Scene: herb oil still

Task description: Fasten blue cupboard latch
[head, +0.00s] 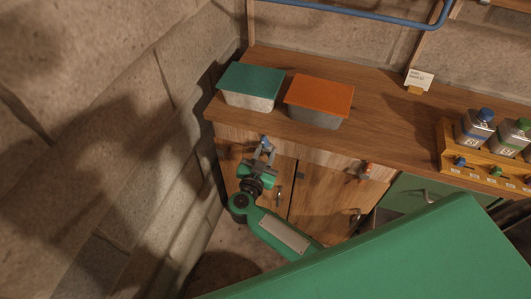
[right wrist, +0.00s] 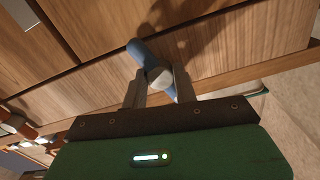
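The blue latch (head: 266,143) is on the upper front of the left cupboard, under the counter's left end. In the right wrist view the blue latch handle (right wrist: 139,50) lies slanted across the wood, with a round grey hub at its middle. My right gripper (right wrist: 159,84) has its two fingers on either side of the handle at the hub, with little or no gap, and looks shut on it. In the head view my right gripper (head: 264,153) reaches up to the latch from below and partly hides it. My left gripper is not in view.
An orange-red latch (head: 365,171) is on the cupboard front to the right. A teal-lidded bin (head: 251,85) and an orange-lidded bin (head: 319,99) stand on the counter (head: 385,110). A wooden rack (head: 451,152) with bottles is at right. A stone wall (head: 130,130) is close on the left.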

